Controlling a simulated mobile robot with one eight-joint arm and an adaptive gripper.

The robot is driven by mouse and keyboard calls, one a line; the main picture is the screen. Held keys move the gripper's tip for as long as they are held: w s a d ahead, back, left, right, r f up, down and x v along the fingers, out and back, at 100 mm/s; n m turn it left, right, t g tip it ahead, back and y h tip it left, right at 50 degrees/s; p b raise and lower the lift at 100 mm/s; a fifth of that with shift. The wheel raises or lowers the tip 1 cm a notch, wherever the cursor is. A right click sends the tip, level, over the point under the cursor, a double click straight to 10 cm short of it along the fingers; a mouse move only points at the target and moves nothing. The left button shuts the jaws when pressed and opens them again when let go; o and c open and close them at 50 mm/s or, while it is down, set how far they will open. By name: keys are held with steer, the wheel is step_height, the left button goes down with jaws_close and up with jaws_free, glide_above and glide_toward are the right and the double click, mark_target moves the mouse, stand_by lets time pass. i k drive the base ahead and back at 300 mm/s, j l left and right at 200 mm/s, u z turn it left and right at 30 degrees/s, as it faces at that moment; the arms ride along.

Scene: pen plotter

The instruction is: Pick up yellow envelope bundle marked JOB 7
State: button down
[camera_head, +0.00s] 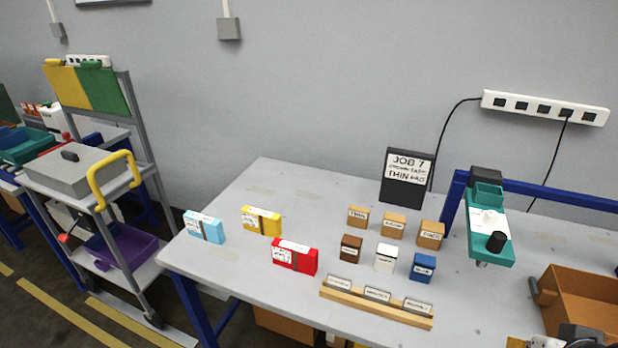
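The yellow envelope bundle (262,221) stands on the left part of the grey table (240,260), with a white label on its front and a dark band. Its label is too small to read. A light blue bundle (204,227) stands to its left and a red bundle (295,257) to its front right, both apart from it. A black sign (407,178) at the back of the table reads JOB 7. My gripper's fingers are not in view; a dark and white part cut off at the bottom right edge cannot be made out.
Several small labelled boxes (393,225) stand mid-table behind a wooden card rack (376,303). A teal device (489,235) and a brown open box (580,300) are at right. A cart (85,180) stands left of the table. The table around the yellow bundle is mostly clear.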

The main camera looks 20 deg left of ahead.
mark_target(258, 220)
steer(key=u, duration=1.45)
steer(key=i+j, duration=0.25)
steer(key=i, duration=0.2)
steer(key=i+j+u, duration=0.1)
steer(key=i+j, duration=0.15)
steer(key=i, duration=0.2)
steer(key=i+j+u, duration=0.1)
steer(key=i, duration=0.35)
steer(key=i+j, duration=0.25)
steer(key=i, duration=0.2)
